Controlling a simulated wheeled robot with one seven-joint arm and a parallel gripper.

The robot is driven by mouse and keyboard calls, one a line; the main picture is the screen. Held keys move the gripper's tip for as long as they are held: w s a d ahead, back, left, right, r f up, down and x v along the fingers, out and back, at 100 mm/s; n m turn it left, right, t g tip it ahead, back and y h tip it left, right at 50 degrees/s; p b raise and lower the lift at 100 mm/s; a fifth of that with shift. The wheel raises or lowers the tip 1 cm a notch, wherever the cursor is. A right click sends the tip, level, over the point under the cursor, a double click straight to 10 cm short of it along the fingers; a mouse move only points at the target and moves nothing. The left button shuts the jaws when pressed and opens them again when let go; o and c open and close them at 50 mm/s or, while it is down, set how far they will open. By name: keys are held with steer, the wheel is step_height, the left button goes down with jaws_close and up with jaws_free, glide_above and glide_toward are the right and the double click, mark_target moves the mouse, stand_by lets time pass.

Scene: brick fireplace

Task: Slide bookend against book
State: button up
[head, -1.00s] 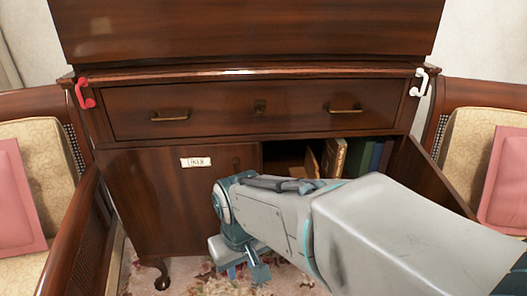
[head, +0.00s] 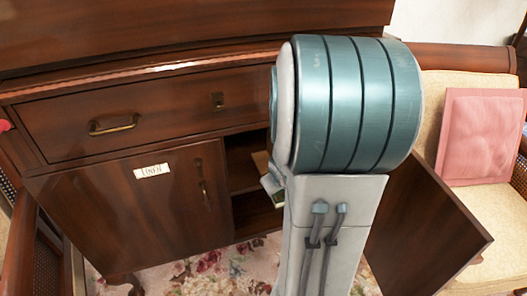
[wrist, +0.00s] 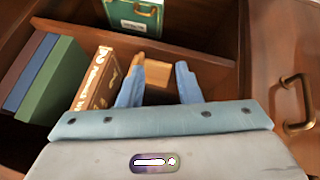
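The light wooden bookend (wrist: 158,88) shows in the wrist view between and beyond my fingers. It also shows partly in the head view, inside the open cabinet (head: 262,162). The brown book with gold lettering (wrist: 98,82) stands just left of my left finger in the wrist view. My gripper (wrist: 160,68) is open, its two blue fingers apart at the shelf. The left finger is close to the brown book; I cannot tell whether it touches. My palm hides the bookend's near part. In the head view my arm hides the books and most of the gripper.
A green book (wrist: 50,82) and a blue-grey one stand left of the brown book. Another green item (wrist: 135,15) is beyond the shelf edge. The open cabinet door (head: 425,225) is right of my arm. The closed door with a label (head: 152,171) is left.

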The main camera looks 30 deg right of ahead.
steer(key=s+d+t+y+p, duration=0.2)
steer(key=s+d+t+y, duration=0.15)
steer(key=d+t, duration=0.4)
steer(key=shift+d+f+b+x, duration=0.15)
steer(key=shift+b+x, duration=1.15)
steer(key=shift+x, duration=2.1)
steer(key=shift+d+f+b+x, duration=0.15)
steer(key=shift+b+x, duration=1.15)
steer(key=shift+x, duration=2.1)
steer(key=shift+s, duration=0.1)
steer(key=shift+d, duration=0.1)
jaws_close()
steer(key=shift+r, duration=0.1)
